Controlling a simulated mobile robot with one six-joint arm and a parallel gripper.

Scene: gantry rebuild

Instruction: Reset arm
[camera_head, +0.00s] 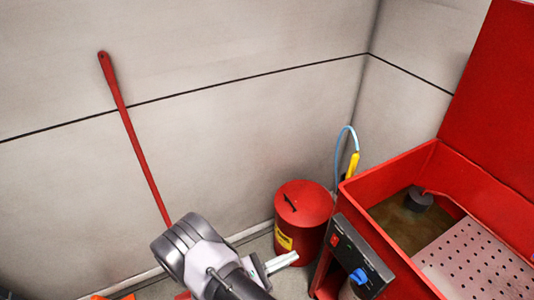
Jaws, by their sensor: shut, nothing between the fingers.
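My arm rises from the bottom of the head view, left of the middle. My gripper (292,257) is a small pale metal end pointing right. Its fingers are shut with nothing between them. It is in front of the lower part of a red lidded can (303,205) in the picture and seems apart from it, though the depth is hard to judge. Part of the gripper is hidden behind my arm.
A red parts washer (385,212) with an open lid, murky liquid and a perforated tray (480,262) stands at the right. Its control box (352,250) faces my gripper. A red long-handled tool (135,140) leans on the grey wall (220,60). Orange pieces show at bottom left.

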